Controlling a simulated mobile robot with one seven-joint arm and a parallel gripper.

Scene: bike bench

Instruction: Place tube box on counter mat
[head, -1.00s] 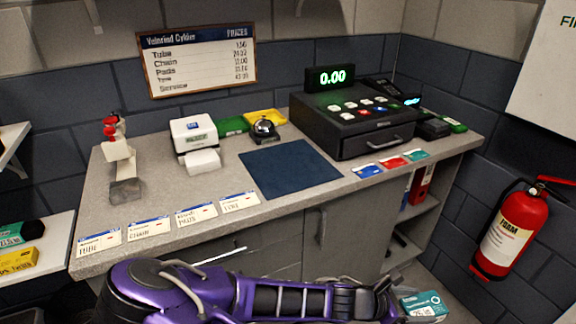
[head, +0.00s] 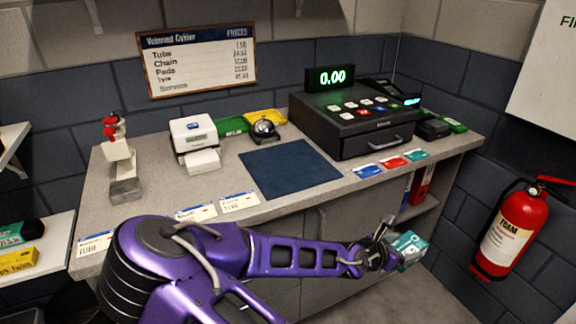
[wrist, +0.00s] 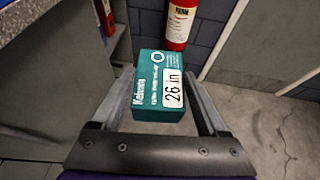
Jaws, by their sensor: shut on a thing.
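The tube box (wrist: 157,88) is teal with a white "26 in" label. My gripper (wrist: 160,95) is shut on it, one finger on each side, in the wrist view. In the head view the tube box (head: 409,250) is at the lower right, in front of the counter's open shelves and partly hidden by my gripper (head: 395,250). The counter mat (head: 289,169) is a flat dark blue square on the counter top, bare, up and to the left of the box.
A black cash register (head: 350,125) stands behind and right of the mat. Price cards line the counter's front edge. A red fire extinguisher (head: 510,230) hangs on the right wall.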

